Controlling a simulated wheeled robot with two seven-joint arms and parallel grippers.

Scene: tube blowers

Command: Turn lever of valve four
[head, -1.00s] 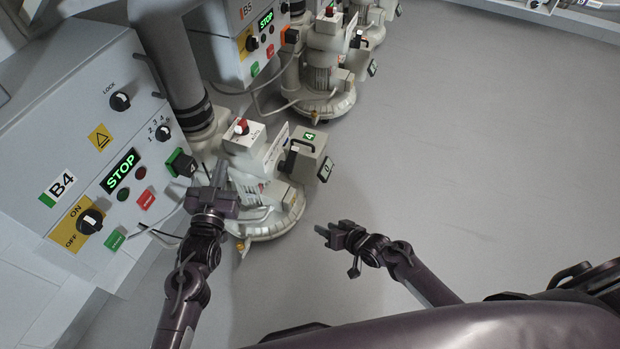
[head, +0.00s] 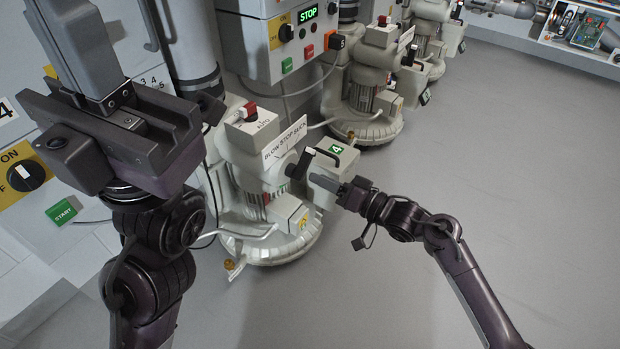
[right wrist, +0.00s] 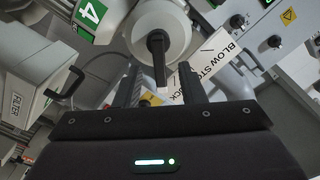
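Valve four is on the pale blower unit with a green "4" label (head: 336,150), in the middle of the head view; the label also shows in the right wrist view (right wrist: 88,14). Its black lever (right wrist: 157,58), with a pale tip, hangs from a round valve body (right wrist: 158,25). My right gripper (head: 342,192) is beside the valve in the head view. In the right wrist view its fingers (right wrist: 160,88) are apart, with the lever's tip in the gap; I see no grip on it. My left gripper (head: 115,105) is large and near at the left; its finger gap is unclear.
A "BLOW STOP SUCK" plate (head: 285,143) and a red-knobbed box (head: 250,125) sit close to the valve. A control panel (head: 285,45) with STOP display is behind. More blowers (head: 370,100) stand farther back. The grey floor (head: 520,190) at right is clear.

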